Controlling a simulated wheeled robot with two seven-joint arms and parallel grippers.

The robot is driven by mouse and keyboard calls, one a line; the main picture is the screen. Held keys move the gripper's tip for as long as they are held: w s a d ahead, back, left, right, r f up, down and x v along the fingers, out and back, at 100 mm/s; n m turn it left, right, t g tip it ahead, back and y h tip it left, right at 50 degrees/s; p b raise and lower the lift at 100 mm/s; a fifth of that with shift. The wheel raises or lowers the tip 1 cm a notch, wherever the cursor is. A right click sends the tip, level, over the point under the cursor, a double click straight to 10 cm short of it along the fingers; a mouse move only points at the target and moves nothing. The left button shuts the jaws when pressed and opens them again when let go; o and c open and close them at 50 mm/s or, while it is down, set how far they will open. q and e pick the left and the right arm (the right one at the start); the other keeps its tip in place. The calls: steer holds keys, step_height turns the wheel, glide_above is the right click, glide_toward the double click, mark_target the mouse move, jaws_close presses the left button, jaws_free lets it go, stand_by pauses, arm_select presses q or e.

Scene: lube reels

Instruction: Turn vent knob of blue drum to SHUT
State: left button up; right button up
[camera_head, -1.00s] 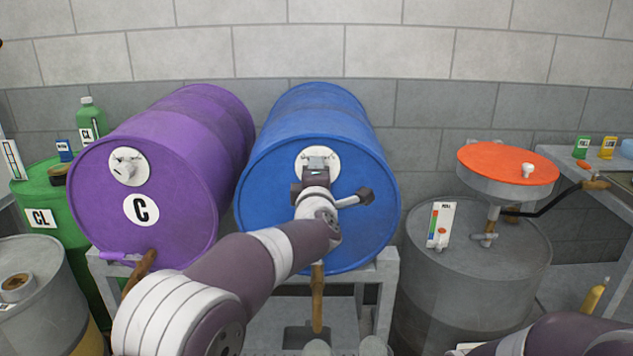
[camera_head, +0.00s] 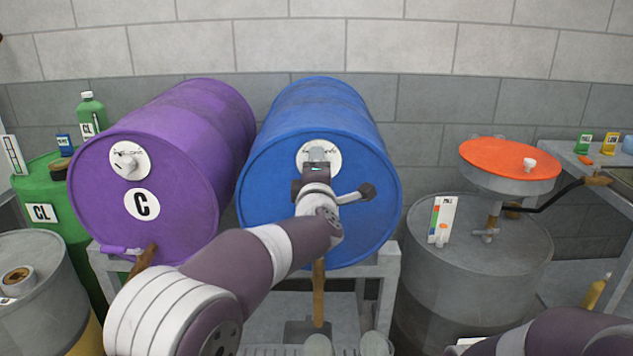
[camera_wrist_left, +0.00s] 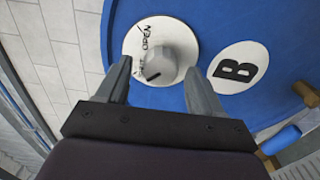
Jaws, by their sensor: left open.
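The blue drum (camera_head: 262,195) lies on its side on a grey stand. Its round white vent plate (camera_head: 304,157) is partly covered by my left gripper (camera_head: 317,163) in the head view. In the left wrist view, the pale vent knob (camera_wrist_left: 163,58) sits on the plate (camera_wrist_left: 181,33). The plate reads OPEN at upper left, with a second, partly hidden word lower down. A dark mark on the knob points toward that lower left side. My left gripper (camera_wrist_left: 158,68) is open, with one finger on each side of the knob; contact is not clear. My right gripper is out of view.
A purple drum (camera_head: 205,135) marked C lies close on the left. A wooden-handled tap (camera_head: 319,290) hangs below the blue drum's face. A grey drum (camera_head: 480,260) with an orange-topped funnel (camera_head: 510,160) stands at right. A B label (camera_wrist_left: 239,68) is beside the knob.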

arm_select(q)
steer(key=s, duration=1.1)
steer(key=shift+s+b, duration=0.3)
steer(key=shift+s, duration=0.1)
